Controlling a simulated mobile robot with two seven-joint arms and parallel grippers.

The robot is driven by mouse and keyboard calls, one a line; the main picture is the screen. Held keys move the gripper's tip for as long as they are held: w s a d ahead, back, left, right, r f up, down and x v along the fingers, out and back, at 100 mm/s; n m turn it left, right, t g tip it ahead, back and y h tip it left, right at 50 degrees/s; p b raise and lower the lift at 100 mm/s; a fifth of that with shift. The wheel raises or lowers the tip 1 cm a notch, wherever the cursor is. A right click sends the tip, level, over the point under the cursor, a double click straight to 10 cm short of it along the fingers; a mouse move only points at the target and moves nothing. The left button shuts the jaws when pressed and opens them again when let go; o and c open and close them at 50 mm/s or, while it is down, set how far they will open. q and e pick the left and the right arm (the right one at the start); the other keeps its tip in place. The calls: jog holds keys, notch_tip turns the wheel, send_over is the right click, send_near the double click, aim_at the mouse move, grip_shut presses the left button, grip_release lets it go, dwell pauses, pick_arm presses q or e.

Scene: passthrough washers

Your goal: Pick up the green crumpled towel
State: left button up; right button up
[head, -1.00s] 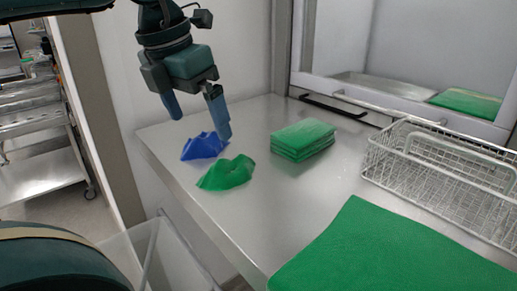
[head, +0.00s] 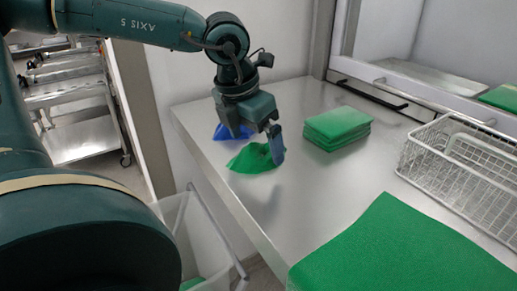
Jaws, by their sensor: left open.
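The green crumpled towel (head: 251,160) lies on the steel counter (head: 300,185), near its left edge. My left gripper (head: 257,146) is open, with its blue fingers pointing down over the towel's far side. One finger shows at the towel's right side; the other is near its upper left. I cannot tell whether the fingers touch the towel. A blue crumpled towel (head: 222,132) lies just behind, partly hidden by the gripper. My right gripper is not in view.
A stack of folded green towels (head: 337,128) stands to the right of the gripper. A wire basket (head: 465,165) is at the right. A large green cloth (head: 400,255) covers the front of the counter. A clear bin (head: 195,235) stands below the left edge.

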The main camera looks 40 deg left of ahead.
pick_arm(q)
jog(key=shift+x, duration=1.2)
jog(key=shift+c, duration=0.6)
jog(key=c, duration=1)
